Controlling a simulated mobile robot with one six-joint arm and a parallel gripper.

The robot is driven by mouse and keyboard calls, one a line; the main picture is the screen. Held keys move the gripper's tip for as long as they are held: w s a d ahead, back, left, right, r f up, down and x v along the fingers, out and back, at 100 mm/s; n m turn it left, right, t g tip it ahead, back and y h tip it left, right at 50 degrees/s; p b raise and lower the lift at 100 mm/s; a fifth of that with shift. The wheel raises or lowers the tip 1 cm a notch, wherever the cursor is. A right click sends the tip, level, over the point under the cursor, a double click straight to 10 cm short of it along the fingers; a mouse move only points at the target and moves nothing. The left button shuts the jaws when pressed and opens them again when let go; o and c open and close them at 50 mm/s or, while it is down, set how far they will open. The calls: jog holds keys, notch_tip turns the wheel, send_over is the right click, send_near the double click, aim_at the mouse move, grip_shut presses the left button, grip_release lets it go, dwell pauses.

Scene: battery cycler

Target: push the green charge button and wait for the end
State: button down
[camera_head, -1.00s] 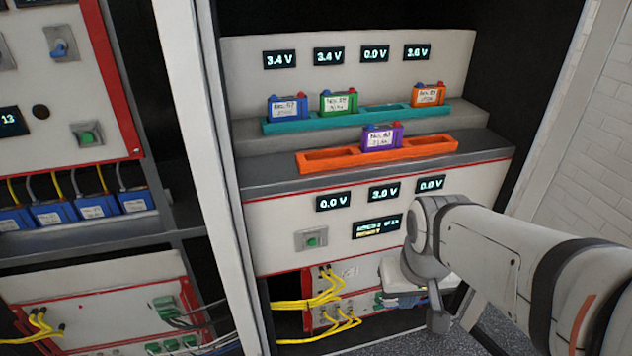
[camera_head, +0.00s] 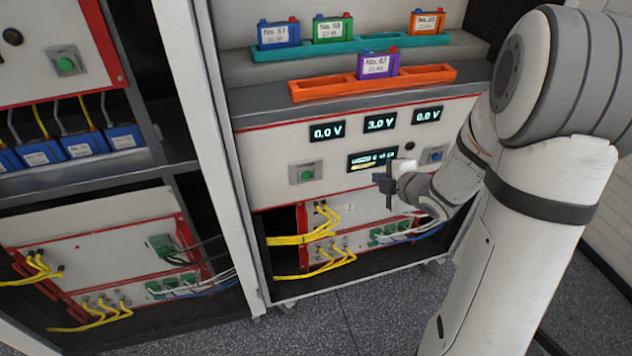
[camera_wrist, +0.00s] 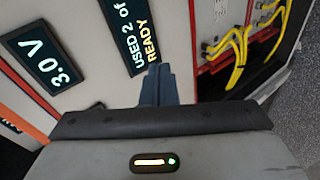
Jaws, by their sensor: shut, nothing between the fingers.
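The green charge button (camera_head: 306,173) sits in a grey square plate on the white front panel, left of the small status display (camera_head: 372,159). Nothing covers it in the head view, and it is not seen in the wrist view. My gripper (camera_head: 382,181) is in front of the panel, just below the display and to the right of the button, apart from it. In the wrist view my fingers (camera_wrist: 157,80) are together and empty, near the display (camera_wrist: 134,32), which reads "USED 2 of" and "READY".
A purple battery (camera_head: 378,65) stands in the orange tray (camera_head: 325,91); several others stand in the teal tray (camera_head: 392,42) behind. A blue knob (camera_head: 434,155) is right of the display. Yellow cables (camera_head: 300,239) hang below. Another green button (camera_head: 66,65) is on the left cabinet.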

jog(key=s+a+f+n+g+y+b, duration=0.1)
jog(key=s+a+f+n+y, duration=0.1)
jog(key=s+a+n+y, duration=0.3)
jog(key=shift+s+f+n+g+y+b, duration=0.35)
jog(key=shift+s+n+y, duration=0.7)
jog(key=shift+n+y, duration=1.5)
jog(key=shift+a+m+y, duration=0.1)
jog(key=shift+m+y, duration=0.25)
send_near(303, 177)
jog(key=s+a, duration=0.1)
jog(key=a, duration=0.3)
jog(key=w, duration=0.2)
jog(key=shift+w+a, duration=0.35)
jog(key=shift+w, duration=0.05)
jog(key=shift+w+a, duration=0.1)
jog(key=shift+w, duration=0.4)
jog(key=shift+r, duration=0.1)
